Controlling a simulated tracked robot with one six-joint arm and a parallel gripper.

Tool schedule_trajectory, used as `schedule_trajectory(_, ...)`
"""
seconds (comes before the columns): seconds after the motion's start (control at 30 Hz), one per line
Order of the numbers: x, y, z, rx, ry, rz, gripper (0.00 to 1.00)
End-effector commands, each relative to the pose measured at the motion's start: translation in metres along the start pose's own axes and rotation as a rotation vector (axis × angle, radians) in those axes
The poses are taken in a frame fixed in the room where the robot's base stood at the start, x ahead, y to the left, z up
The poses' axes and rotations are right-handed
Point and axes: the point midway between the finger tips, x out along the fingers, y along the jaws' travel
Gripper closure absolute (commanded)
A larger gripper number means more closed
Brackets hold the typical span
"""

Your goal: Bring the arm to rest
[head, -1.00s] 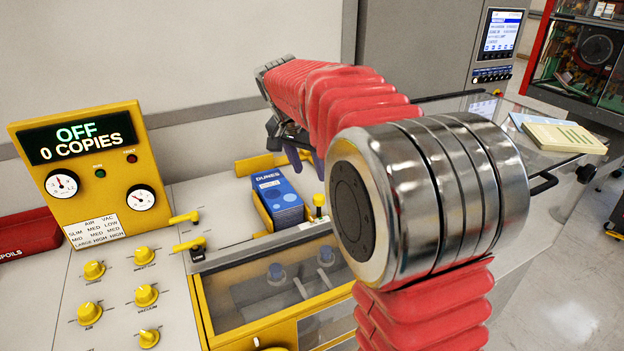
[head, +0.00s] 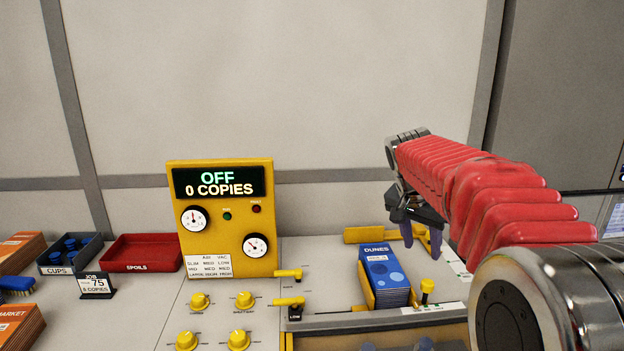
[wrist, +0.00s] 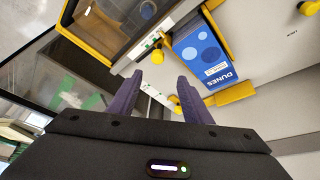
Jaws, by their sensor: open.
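My red-sleeved arm reaches in from the right in the head view. My gripper (head: 422,232) hangs above the bench, beside and behind the stack of blue DUNES booklets (head: 384,274). In the wrist view my gripper (wrist: 160,92) shows two purple fingers standing apart with nothing between them. The DUNES stack (wrist: 202,50) lies beyond the fingers, to the upper right, in its yellow-edged holder.
A yellow control panel (head: 219,218) reads OFF, 0 COPIES. Left of it are a red SPOILS tray (head: 141,253), a dark CUPS tray (head: 70,254), a job card (head: 96,286) and orange booklets (head: 20,325). A yellow-framed clear cover (wrist: 102,25) lies near the stack.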

Motion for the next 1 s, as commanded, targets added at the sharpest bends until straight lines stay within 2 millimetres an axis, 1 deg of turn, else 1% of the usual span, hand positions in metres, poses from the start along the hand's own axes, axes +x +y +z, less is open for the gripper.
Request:
schedule_trajectory(0.07, 0.008, -0.001, 0.007, -0.059, -0.014, -0.005, 0.55)
schedule_trajectory(0.2, 0.025, 0.001, 0.03, -0.184, -0.052, -0.016, 0.55)
schedule_trajectory(0.33, 0.029, 0.01, 0.055, -0.288, -0.076, -0.04, 0.55)
schedule_trajectory(0.57, 0.021, 0.031, 0.103, -0.454, -0.095, -0.1, 0.55)
schedule_trajectory(0.7, 0.013, 0.047, 0.136, -0.543, -0.094, -0.142, 0.55)
schedule_trajectory(1.0, -0.002, 0.081, 0.199, -0.683, -0.07, -0.225, 0.55)
